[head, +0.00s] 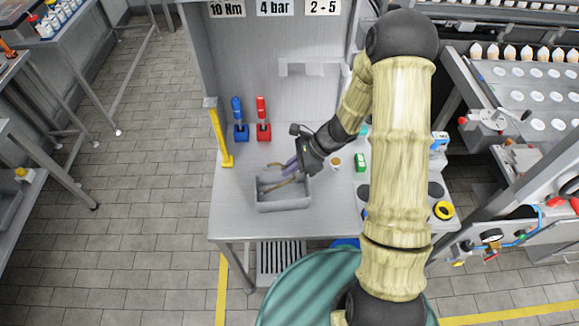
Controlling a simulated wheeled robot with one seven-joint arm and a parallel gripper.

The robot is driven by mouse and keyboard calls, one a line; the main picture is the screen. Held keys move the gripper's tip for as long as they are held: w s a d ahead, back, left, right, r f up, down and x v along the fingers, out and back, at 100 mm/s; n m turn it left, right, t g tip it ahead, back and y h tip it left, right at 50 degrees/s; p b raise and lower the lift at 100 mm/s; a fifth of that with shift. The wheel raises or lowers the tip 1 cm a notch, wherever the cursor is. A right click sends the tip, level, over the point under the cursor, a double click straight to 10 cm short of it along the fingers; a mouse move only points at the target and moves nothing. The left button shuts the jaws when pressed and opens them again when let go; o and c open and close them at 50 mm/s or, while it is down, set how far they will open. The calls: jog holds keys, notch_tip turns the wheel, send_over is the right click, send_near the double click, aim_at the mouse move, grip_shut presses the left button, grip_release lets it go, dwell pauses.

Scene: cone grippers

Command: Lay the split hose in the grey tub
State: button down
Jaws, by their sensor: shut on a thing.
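The grey tub (284,207) is a small open box on the front left part of the metal bench. My gripper (292,165) reaches down from the right to the tub's back right side, with its purple fingers over the rim. The hose extends left from the fingers, over or inside the tub. The view is too small to tell whether it touches the tub's floor. The grip itself is partly hidden.
A blue-handled tool (238,118) and a red-handled tool (263,118) stand in holders behind the tub. A yellow post (220,138) is at the bench's left edge. A green block (360,161) and a small cup (335,163) stand right of my gripper.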

jog(key=c, duration=1)
grip_release()
jog(key=shift+c, duration=0.2)
jog(key=shift+d+r, duration=0.1)
jog(key=p+v, duration=0.4)
jog(key=v, duration=0.2)
jog(key=shift+d+r+p, duration=0.3)
jog(key=shift+p, duration=0.1)
dwell(0.4)
